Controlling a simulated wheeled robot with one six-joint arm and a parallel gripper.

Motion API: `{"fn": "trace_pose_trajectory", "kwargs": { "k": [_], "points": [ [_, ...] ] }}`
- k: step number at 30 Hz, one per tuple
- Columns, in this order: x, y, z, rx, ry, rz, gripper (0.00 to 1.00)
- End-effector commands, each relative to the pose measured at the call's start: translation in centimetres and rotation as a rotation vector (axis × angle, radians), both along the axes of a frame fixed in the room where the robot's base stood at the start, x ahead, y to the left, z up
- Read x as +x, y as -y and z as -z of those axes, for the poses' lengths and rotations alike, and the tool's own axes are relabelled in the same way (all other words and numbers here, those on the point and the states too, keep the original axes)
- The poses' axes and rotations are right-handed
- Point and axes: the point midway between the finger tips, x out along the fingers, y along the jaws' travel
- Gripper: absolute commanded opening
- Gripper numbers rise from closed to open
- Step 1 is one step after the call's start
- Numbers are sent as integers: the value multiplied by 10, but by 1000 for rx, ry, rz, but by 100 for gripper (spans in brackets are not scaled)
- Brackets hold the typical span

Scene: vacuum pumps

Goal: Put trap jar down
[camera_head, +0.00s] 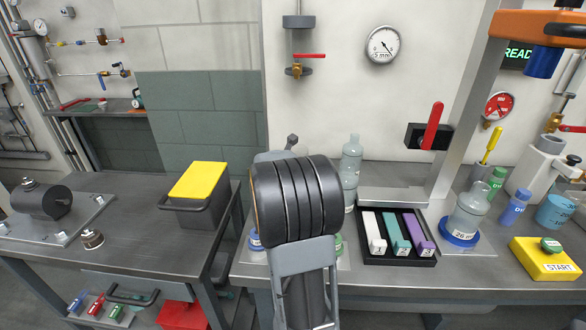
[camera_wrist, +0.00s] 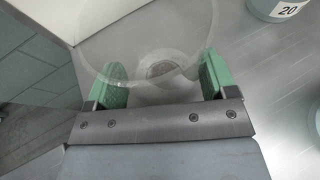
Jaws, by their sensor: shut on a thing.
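In the wrist view, my gripper (camera_wrist: 157,80) is shut on a clear, see-through jar (camera_wrist: 135,52), which sits between its two green finger pads. A round mark shows through the jar, with a grey surface behind it; I cannot tell whether the jar touches that surface. In the head view, my arm hides the gripper's fingers. A clear bottle (camera_head: 351,158) shows just right of my arm, its lower part partly hidden; I cannot tell whether it is the held jar.
A black tray (camera_head: 398,262) holds white, teal and purple blocks. A yellow START box (camera_head: 543,262) stands at the right. A yellow-lidded grey bin (camera_head: 196,193) is on the left bench. A container labelled 20 (camera_wrist: 285,8) is at the wrist view's upper right.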

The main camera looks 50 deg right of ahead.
Motion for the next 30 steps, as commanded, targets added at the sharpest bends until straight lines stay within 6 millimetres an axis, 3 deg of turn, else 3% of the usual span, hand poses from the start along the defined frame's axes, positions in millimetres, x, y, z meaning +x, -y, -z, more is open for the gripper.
{"fn": "trace_pose_trajectory", "kwargs": {
  "k": [9,10,16,25,30],
  "points": [
    [0,0,5,0,0,0,43],
    [0,0,5,-1,0,0,79],
    [0,0,4,0,0,0,98],
    [-1,-2,3,0,0,-1,100],
    [-5,-21,-6,-1,3,-2,100]
  ]
}}
